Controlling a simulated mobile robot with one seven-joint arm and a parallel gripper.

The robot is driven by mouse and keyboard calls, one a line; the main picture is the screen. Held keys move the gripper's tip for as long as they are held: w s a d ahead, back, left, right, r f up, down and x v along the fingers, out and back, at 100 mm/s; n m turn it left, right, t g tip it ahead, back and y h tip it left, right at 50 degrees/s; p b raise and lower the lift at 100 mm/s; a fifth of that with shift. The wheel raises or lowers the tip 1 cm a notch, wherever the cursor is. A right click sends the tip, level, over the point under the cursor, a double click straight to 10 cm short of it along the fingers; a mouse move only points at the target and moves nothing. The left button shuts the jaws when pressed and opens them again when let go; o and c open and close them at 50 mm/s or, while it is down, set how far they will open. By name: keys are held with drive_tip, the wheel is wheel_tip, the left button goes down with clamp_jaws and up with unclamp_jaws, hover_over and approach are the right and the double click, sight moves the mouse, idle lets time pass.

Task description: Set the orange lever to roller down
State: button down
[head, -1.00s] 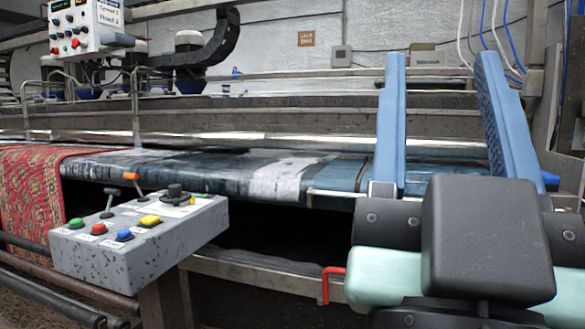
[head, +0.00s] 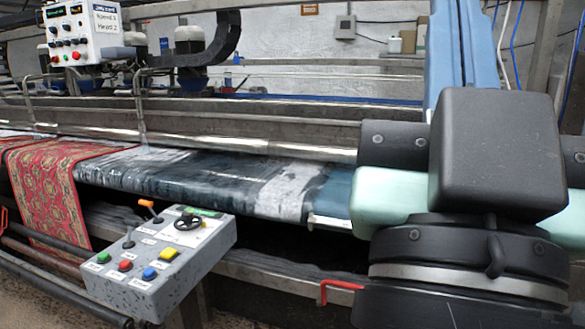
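The orange lever (head: 147,204) is a short handle with an orange tip on a dark stem, at the back left corner of the speckled grey control box (head: 210,252). Its stem leans to the upper left in the head view. The labels beside it are too small to read. My gripper (head: 463,45) is at the right, well apart from the box. Its blue fingers point up and lie close together with nothing seen between them; their tips are cut off by the top edge.
The box also carries a black lever (head: 129,238), a black knob (head: 188,222) and green, red, blue and yellow (head: 169,254) buttons. A red rug (head: 50,190) hangs over the machine at left. A red hook (head: 343,286) sticks out below the machine bed.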

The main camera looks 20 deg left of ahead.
wheel_tip(320, 180, up, 15)
drive_tip(key=p, duration=1.2)
drive_tip(key=shift+f, duration=0.15)
drive_tip(key=shift+a, duration=0.1)
